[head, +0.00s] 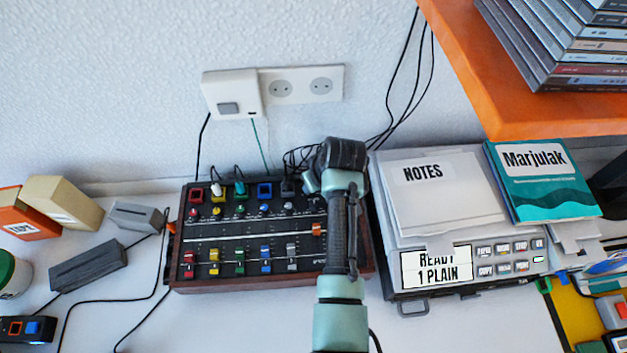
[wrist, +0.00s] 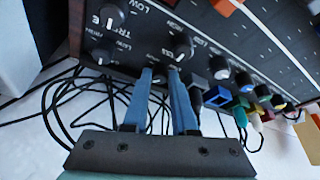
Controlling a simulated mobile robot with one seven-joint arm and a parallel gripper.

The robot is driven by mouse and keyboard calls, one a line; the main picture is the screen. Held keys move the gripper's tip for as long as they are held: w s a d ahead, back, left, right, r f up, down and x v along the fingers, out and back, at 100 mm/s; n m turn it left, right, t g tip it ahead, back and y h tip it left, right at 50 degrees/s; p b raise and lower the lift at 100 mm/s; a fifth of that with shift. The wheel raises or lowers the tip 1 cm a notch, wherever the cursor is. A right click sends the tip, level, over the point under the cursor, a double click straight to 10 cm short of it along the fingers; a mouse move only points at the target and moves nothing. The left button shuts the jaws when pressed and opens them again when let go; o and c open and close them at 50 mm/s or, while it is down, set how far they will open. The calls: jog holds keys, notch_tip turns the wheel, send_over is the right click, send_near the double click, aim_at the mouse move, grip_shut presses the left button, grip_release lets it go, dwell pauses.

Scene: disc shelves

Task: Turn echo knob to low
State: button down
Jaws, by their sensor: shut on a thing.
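The mixer (head: 308,257) is a dark panel in a brown frame, with coloured knobs and sliders. My gripper (wrist: 161,74) is shut on a small dark knob (wrist: 158,80) near the panel edge in the wrist view. The knob is mostly hidden between the blue fingers, and its label is too unclear to confirm it as the echo knob. Other dark knobs with white marks (wrist: 112,17) and (wrist: 184,45) sit close by, with "LOW" printed near one. In the head view my arm covers the mixer's right part and hides the fingertips.
Black cables (wrist: 62,120) loop beside the fingers along the mixer's back edge. A grey machine with a "NOTES" pad (head: 430,195) stands just right of my arm. An orange shelf (head: 510,113) overhangs at upper right. Small grey boxes (head: 88,266) lie left of the mixer.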

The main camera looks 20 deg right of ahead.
jog(key=shift+w+n, duration=0.1)
jog(key=shift+n, duration=0.5)
jog(key=c, duration=1)
grip_release()
jog(key=v, duration=1.3)
jog(key=shift+d+p, duration=0.3)
jog(key=shift+p, duration=0.15)
